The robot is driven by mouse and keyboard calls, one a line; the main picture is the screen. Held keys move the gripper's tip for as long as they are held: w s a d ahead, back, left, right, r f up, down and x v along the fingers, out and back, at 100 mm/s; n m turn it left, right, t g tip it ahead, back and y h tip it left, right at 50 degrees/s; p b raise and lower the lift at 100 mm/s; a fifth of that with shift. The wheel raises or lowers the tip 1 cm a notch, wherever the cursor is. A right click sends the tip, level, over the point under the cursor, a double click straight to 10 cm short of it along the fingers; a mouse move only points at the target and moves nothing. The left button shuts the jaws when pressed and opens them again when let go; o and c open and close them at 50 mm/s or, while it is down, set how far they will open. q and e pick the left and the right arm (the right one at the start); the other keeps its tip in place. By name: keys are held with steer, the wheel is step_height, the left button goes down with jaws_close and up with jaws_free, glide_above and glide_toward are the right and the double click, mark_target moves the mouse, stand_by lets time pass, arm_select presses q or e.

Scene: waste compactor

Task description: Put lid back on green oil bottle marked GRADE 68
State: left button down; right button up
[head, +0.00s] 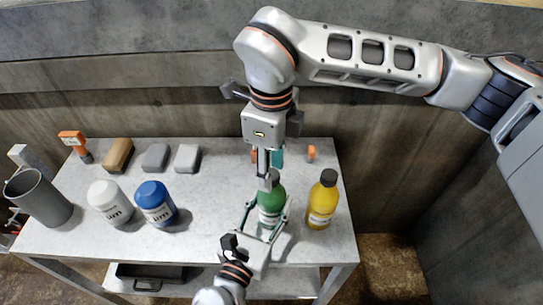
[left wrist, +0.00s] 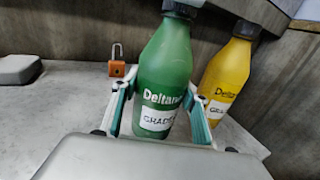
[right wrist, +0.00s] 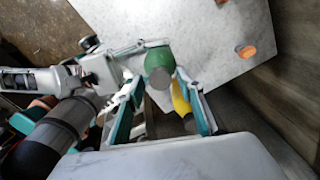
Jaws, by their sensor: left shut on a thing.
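The green oil bottle (head: 270,205) stands upright near the front right of the table. In the left wrist view the green bottle (left wrist: 167,75) shows a label partly reading "GRADE"; the number is hidden. A dark lid (head: 268,181) is at the bottle's mouth; whether it is seated is unclear. My left gripper (head: 269,212) is shut around the bottle's body from the front. My right gripper (head: 265,173) points down over the bottle, its fingertips at the lid. In the right wrist view its fingers are on either side of the lid (right wrist: 160,79); contact is unclear.
A yellow bottle (head: 322,202) with a dark cap stands close on the right. A blue bottle (head: 155,203), a white bottle (head: 110,202) and a grey cup (head: 40,197) are on the left. The table middle is clear.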

steer(key=shift+f, duration=0.2)
jaws_close()
steer(key=shift+o, duration=0.9)
jaws_free()
step_height(320, 180, up, 12)
